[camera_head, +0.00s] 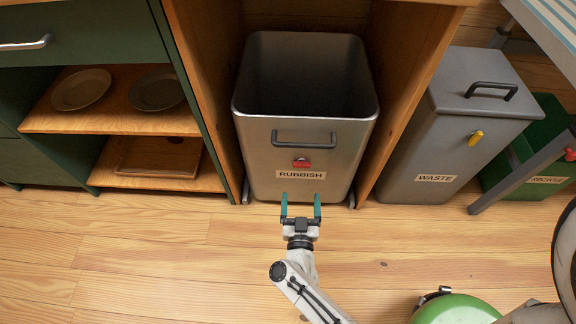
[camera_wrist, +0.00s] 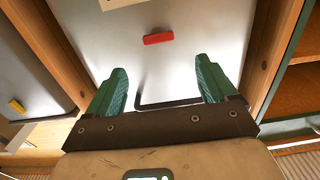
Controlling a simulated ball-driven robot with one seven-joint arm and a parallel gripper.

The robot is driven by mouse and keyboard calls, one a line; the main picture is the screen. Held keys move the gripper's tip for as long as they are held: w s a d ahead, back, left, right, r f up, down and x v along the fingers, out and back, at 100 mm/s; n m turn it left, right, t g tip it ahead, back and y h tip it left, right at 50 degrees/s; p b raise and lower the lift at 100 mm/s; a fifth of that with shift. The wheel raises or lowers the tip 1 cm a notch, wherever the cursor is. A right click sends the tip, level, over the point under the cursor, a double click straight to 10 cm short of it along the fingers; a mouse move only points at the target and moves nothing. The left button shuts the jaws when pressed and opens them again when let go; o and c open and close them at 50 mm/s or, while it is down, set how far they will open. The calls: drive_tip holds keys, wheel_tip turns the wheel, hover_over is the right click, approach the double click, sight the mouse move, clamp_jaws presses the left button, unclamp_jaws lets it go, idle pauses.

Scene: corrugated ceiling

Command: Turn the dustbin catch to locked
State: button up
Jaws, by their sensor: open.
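An open grey bin labelled RUBBISH (camera_head: 257,157) stands in a wooden bay and has a dark bar handle (camera_head: 304,139). Its red catch (camera_head: 301,162) lies roughly level below the handle; in the wrist view the red catch (camera_wrist: 158,38) shows beyond my fingertips. My gripper (camera_head: 301,197) is open and empty, its green fingers pointing at the bin front just below the label. In the wrist view my gripper (camera_wrist: 161,70) has the handle (camera_wrist: 168,103) between its fingers in the picture; contact cannot be told. A lidded grey bin labelled WASTE (camera_head: 428,150) has a tilted yellow catch (camera_head: 476,137).
Wooden side panels (camera_head: 407,75) flank the open bin. Shelves with plates (camera_head: 81,90) are at left. A green bin labelled RECYCLE (camera_head: 525,187) stands at right behind a grey table leg. A green round object (camera_head: 455,309) is at the bottom. The floor (camera_head: 150,260) at left is clear.

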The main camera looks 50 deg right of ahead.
sight(302, 166)
drive_tip(key=b+x, duration=0.2)
drive_tip(key=x, duration=0.8)
drive_tip(key=shift+w+d, duration=0.15)
drive_tip(key=shift+d, duration=0.25)
drive_tip(key=c, duration=1.1)
drive_tip(key=shift+o, duration=0.2)
